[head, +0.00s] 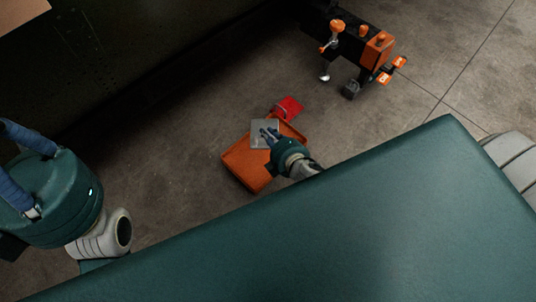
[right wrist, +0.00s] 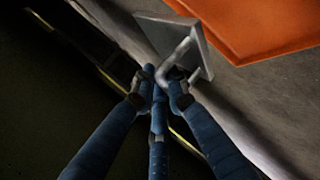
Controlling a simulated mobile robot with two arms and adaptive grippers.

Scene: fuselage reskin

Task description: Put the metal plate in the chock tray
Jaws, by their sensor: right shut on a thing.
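The metal plate (head: 264,128) is a grey square with a bent handle; it also shows in the right wrist view (right wrist: 153,31). My right gripper (head: 271,138) is shut on the plate's handle, with its blue fingers (right wrist: 160,84) around it in the wrist view. The orange chock tray (head: 245,168) is on the floor, and its rim shows at the upper right of the wrist view (right wrist: 270,25). In the head view the plate overlaps the tray's far edge; its height above it is unclear. My left gripper (head: 22,168) is at the left edge, partly cut off.
A red object (head: 291,107) is at the tray's far corner. A black and orange wheeled machine (head: 360,45) stands beyond at the upper right. A dark large body fills the upper left. Open concrete floor (head: 170,170) is left of the tray.

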